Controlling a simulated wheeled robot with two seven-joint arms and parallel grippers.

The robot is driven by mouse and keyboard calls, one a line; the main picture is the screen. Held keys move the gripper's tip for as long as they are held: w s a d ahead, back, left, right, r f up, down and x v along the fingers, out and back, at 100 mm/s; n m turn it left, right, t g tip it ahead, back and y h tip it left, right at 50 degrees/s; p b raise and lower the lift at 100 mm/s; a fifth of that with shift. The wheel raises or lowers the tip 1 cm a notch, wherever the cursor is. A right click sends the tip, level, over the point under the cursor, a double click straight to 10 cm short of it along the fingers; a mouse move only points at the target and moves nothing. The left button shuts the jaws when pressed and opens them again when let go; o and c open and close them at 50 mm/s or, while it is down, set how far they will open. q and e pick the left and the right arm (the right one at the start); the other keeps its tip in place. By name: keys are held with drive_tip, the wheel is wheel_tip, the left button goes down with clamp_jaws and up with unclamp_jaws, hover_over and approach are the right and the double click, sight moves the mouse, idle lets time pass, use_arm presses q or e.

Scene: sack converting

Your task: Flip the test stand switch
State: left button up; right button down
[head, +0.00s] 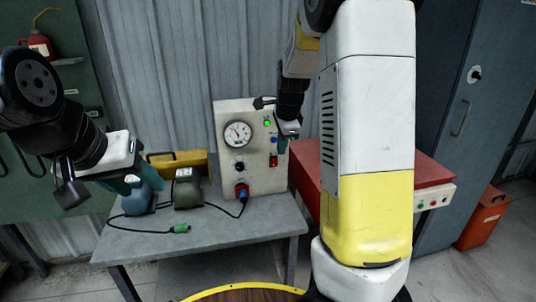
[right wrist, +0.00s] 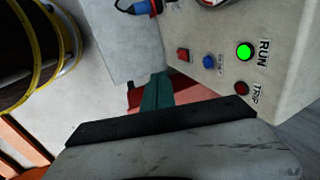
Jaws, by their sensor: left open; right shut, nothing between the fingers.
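The test stand panel (head: 256,172) is a pale upright box on a grey bench. A red switch (head: 273,160) sits at its right side and also shows in the right wrist view (right wrist: 183,55); its position cannot be told. The green RUN lamp (right wrist: 244,52) is lit, and the red TRIP lamp (right wrist: 241,88) looks dark. My right gripper (head: 287,132) is shut and empty by the panel's right edge. Its teal fingertips (right wrist: 157,92) appear close to the switch; contact cannot be told.
A gauge (head: 237,134), a blue button (right wrist: 208,61) and a blue plug (head: 241,191) are on the panel. A cable with a green connector (head: 180,228) lies on the bench (head: 225,229). Two pump-like units stand left of the panel. A red cabinet (head: 430,173) stands to the right.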

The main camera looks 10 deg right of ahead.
sight(274, 162)
drive_tip(key=shift+f, duration=0.1)
idle(0.3)
drive_tip(key=w+f, duration=0.7)
drive_tip(key=f, duration=0.3)
drive_tip(key=shift+w+a, duration=0.1)
drive_tip(key=shift+w, duration=0.2)
drive_tip(key=shift+r, duration=0.1)
idle(0.4)
